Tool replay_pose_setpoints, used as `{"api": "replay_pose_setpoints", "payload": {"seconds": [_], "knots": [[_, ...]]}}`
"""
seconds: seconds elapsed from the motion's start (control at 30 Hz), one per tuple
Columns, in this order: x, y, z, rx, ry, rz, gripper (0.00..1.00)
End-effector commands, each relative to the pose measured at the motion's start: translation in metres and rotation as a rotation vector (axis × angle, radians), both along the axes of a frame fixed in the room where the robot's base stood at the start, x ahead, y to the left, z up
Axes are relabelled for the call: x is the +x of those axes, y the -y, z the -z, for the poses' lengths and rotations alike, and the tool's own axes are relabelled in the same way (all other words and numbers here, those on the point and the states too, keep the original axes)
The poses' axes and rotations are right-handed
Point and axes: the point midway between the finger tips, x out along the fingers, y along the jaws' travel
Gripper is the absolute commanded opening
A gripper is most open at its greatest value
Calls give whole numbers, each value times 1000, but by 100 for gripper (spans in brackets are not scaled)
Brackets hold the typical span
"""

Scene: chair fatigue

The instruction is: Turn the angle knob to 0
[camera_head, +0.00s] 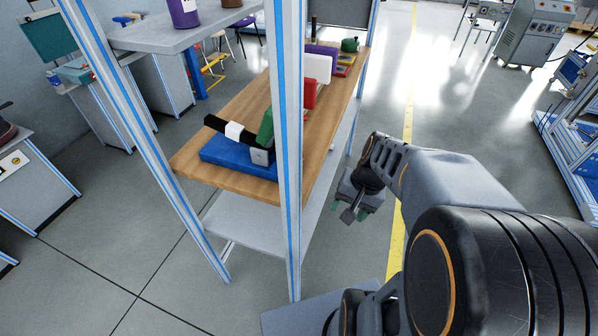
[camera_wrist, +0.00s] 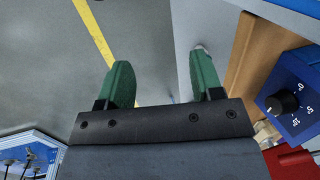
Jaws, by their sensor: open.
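The angle knob (camera_wrist: 283,102) is a round black dial with a white pointer mark on the face of a blue box (camera_wrist: 303,72), at the right edge of the wrist view. White numbers are printed around it; the exact setting is too small to read surely. In the head view I cannot make out the knob. My gripper (camera_wrist: 162,72) has two green fingers, apart and empty, to the left of the knob in the wrist view. In the head view my gripper (camera_head: 357,212) hangs beside the shelf, touching nothing.
A wooden shelf top (camera_head: 185,165) bears a blue base (camera_head: 222,152) with a black-handled device, and red and purple items further back. An aluminium post (camera_head: 287,200) with blue strips stands in front. Open floor (camera_head: 450,120) with a yellow line lies to the right.

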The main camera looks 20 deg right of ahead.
Motion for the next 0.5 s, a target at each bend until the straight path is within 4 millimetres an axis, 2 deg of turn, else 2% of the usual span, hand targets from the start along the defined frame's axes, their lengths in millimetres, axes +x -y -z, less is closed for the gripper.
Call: {"api": "replay_pose_setpoints", "payload": {"seconds": [0.03, 0.1, 0.17, 0.3, 0.5], "knots": [[3, 10, 36, 130, -72, 158, 60], [12, 14, 55, 338, -146, 368, 60], [24, 19, 61, 529, -196, 535, 60], [56, 35, 51, 928, -254, 795, 60], [84, 57, 14, 1313, -287, 920, 60]]}}
